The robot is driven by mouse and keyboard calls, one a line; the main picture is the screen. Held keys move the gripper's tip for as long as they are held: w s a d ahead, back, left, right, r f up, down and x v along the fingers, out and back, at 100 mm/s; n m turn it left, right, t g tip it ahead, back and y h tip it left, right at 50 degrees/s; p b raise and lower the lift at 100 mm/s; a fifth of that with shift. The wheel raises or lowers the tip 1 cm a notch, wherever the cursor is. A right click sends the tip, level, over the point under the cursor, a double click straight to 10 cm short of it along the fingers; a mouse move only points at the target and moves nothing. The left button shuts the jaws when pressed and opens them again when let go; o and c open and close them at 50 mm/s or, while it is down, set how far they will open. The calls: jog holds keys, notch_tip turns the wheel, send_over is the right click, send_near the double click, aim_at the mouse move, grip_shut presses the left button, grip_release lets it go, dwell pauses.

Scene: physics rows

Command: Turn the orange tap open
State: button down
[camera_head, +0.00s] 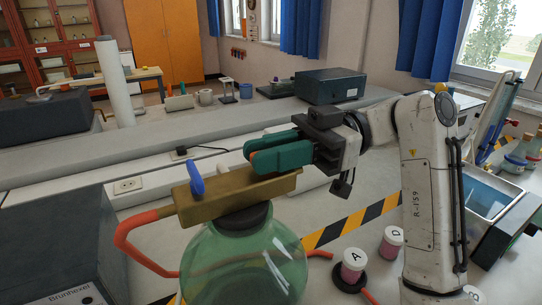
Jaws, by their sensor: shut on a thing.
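A brass-coloured block (235,196) sits on the dark neck of a round green glass vessel (245,262). A blue tap handle (196,178) stands up at the block's left end. My gripper (266,153) reaches in from the right, with its teal fingers over the block's right part. A small bit of the orange tap (252,155) shows at the fingertips. The fingers are shut on it and hide most of it, so I cannot tell how far it is turned.
An orange hose (128,240) runs from the block's left end and bends down. Pink-filled jars marked A (353,264) and D (391,243) stand at the lower right. A dark box (60,250) is at the lower left. A blue tray (492,196) lies at right.

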jog(key=shift+f+n+g, duration=0.1)
jog(key=shift+n+g, duration=0.2)
jog(key=shift+g, duration=0.1)
jog(key=c, duration=1.2)
grip_release()
jog(key=b+v, duration=0.1)
jog(key=v, duration=0.9)
jog(key=shift+w+d+r, duration=0.25)
jog(key=shift+w+d, duration=0.05)
jog(key=shift+w, duration=0.05)
